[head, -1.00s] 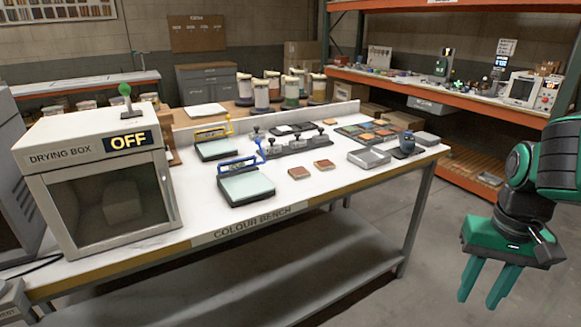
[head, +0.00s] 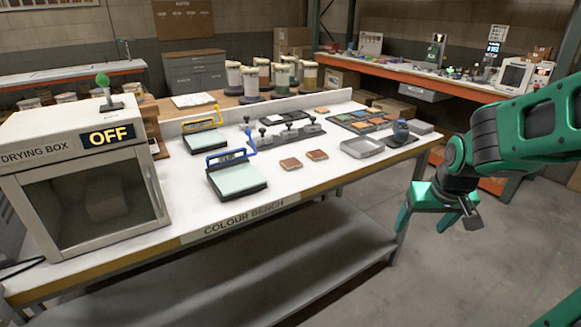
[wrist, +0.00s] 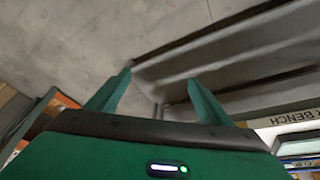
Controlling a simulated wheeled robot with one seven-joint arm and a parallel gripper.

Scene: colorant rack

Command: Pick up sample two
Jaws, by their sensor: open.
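Two small reddish-brown square tiles lie flat on the white colour bench (head: 330,172), a left tile (head: 290,164) and a right tile (head: 317,155). No readable label shows which of them is sample two. More coloured tiles (head: 362,121) sit in a dark tray at the back right, too small to read. My gripper (head: 424,222) hangs in the air to the right of the bench's front right corner, apart from everything. In the wrist view its two green fingers (wrist: 159,78) are spread with nothing between them; no tile shows there.
Two pads with handles, one blue (head: 238,178) and one yellow (head: 205,139), lie left of the tiles. A drying box (head: 85,190) marked OFF stands at the left. A grey tray (head: 362,147) and a dark blue object (head: 401,131) are at the right end.

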